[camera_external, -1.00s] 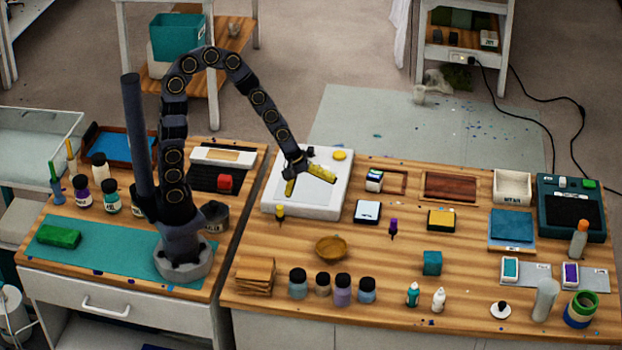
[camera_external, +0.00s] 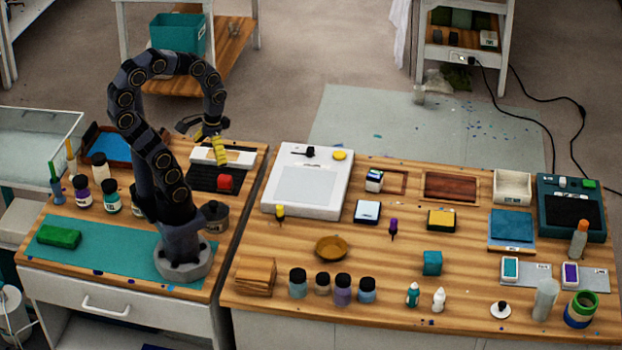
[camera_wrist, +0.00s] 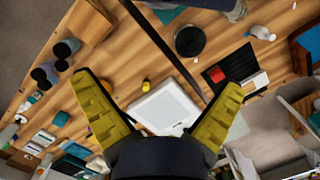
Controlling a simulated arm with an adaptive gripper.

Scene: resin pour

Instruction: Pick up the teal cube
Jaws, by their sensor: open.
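The teal cube (camera_external: 432,263) sits upright on the right wooden table, near its front edge and right of the jars. My gripper (camera_external: 212,146) has yellow finger pads and hangs above the back of the left table, far to the left of the cube. In the wrist view my gripper (camera_wrist: 160,85) has its fingers spread wide, with nothing held between them.
A white flat device (camera_external: 308,178), a wooden bowl (camera_external: 331,248) and several dark-lidded jars (camera_external: 342,290) stand left of the cube. Small bottles (camera_external: 413,295) stand in front of it. A red block (camera_external: 225,182) lies near my gripper. Bare wood surrounds the cube.

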